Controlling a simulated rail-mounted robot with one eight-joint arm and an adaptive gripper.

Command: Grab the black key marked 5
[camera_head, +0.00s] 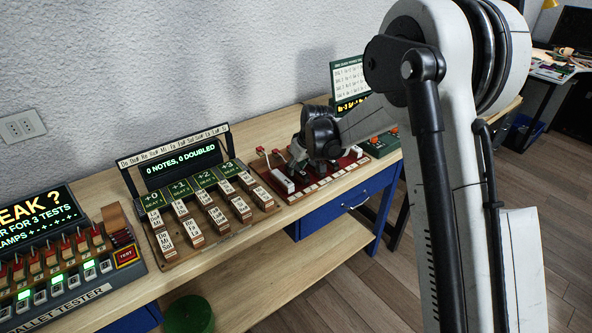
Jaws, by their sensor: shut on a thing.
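My gripper (316,160) is low over a red keyboard-like board (346,169) in the middle of the bench, in the head view. Its fingers are shut on a small dark piece among the keys, which looks like a black key. The gripper hides most of that piece, and I cannot read a 5 on it. White keys (283,181) show at the board's left end, and small pale labels run along its front edge. Other black keys are too small or too covered to tell apart.
Left of the board stands a rack of labelled blocks (186,226) with a screen reading "0 NOTES, 0 DOUBLED". A tester panel (62,262) is at far left.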

